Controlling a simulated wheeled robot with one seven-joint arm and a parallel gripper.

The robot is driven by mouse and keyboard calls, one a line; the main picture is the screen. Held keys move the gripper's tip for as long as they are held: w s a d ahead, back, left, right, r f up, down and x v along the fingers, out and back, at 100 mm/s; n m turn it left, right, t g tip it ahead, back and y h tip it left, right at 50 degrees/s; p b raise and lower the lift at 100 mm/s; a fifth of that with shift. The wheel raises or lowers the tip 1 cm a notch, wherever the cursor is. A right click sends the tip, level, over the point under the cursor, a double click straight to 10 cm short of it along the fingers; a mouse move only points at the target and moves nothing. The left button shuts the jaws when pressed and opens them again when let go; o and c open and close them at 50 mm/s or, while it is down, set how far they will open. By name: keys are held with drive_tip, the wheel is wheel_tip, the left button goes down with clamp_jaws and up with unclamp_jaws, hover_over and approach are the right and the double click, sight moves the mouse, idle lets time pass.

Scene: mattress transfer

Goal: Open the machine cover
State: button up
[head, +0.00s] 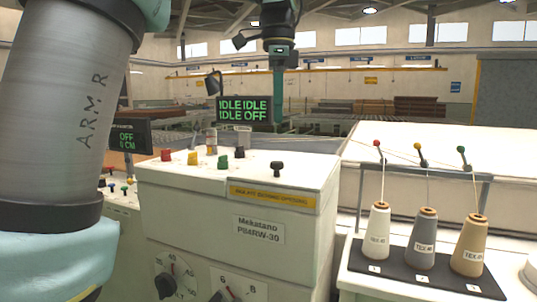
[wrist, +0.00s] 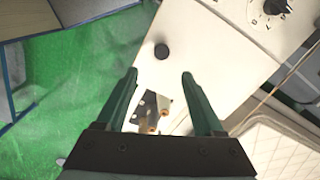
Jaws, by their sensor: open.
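The white sewing machine (head: 230,247), labelled Mekatano P84RW-30, stands in the middle of the head view. A black knob (head: 277,168) stands on its top, right of several coloured knobs. My gripper (head: 277,116) hangs above and behind the machine top, pointing down. In the wrist view my gripper (wrist: 159,73) is open, its two green fingers apart with nothing between them. A round black knob (wrist: 161,51) on a white surface (wrist: 205,65) lies just beyond the fingertips. A dark plate with brass-coloured parts (wrist: 152,112) shows between the fingers. I cannot tell the cover's edges.
A screen (head: 243,110) reading IDLE and OFF stands behind the machine. White, grey and tan thread cones (head: 424,240) stand on a rack at right, threads running from them. A quilted mattress (wrist: 280,155) lies at lower right in the wrist view. Green floor (wrist: 75,85) is at left.

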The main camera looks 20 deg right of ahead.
sight(277, 162)
wheel_tip(277, 162, down, 11)
drive_tip(key=shift+w+r, duration=0.15)
idle(0.4)
drive_tip(key=shift+c, duration=0.3)
clamp_jaws()
idle(1.0)
